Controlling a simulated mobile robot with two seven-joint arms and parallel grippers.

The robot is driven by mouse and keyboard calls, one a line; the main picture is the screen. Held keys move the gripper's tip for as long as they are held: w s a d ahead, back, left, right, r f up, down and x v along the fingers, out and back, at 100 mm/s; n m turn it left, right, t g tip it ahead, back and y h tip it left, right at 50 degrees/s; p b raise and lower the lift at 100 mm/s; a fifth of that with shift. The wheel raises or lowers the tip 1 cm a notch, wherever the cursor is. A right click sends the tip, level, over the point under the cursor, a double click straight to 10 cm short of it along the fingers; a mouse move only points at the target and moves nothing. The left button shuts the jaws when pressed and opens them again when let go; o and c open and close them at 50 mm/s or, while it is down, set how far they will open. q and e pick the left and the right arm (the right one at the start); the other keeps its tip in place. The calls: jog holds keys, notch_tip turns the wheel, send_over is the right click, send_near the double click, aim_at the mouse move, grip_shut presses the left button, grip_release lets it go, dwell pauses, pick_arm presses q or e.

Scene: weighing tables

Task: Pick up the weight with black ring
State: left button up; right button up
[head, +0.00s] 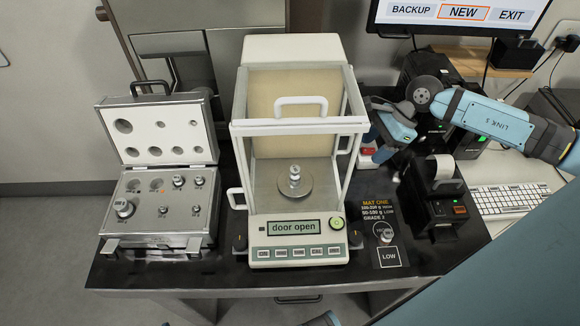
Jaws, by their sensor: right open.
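Several silver weights sit in the open weight case (112,228), with a large one (124,207) at its left. Another weight (295,175) stands upright on the balance pan (283,188). One more weight (384,233) stands on the dark mat at the front right. At this size I cannot tell which weight has a black ring. My right gripper (372,132) is open and empty, to the right of the balance (300,255), above the table and apart from the weights. My left gripper does not show clearly.
The balance's glass housing stands mid-table, its display reading "door open". A small printer (440,205), dark boxes and a keyboard (510,198) are on the right. A monitor (460,14) hangs above. The table's front strip (225,270) is clear.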

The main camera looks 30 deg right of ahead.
jog(key=w+a+p, duration=0.1)
jog(key=a, duration=0.4)
jog(key=w+a+p, duration=0.1)
jog(key=a, duration=0.4)
jog(key=w+a+p, duration=0.1)
jog(key=a, duration=0.4)
jog(key=shift+w+a+r, duration=0.25)
jog(key=shift+w+a, duration=0.1)
jog(key=shift+w+a+f+p, duration=0.1)
jog(key=shift+w+a+p, duration=0.15)
jog(key=shift+a, duration=0.6)
jog(key=x, duration=0.4)
jog(key=shift+a+f+p, duration=0.2)
jog(key=shift+a+p, duration=0.1)
jog(key=shift+p, duration=0.1)
jog(key=shift+a+f, duration=0.1)
jog(key=shift+f, duration=0.2)
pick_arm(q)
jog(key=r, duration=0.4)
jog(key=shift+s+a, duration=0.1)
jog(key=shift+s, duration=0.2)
pick_arm(e)
jog(key=shift+c, duration=0.4)
grip_shut()
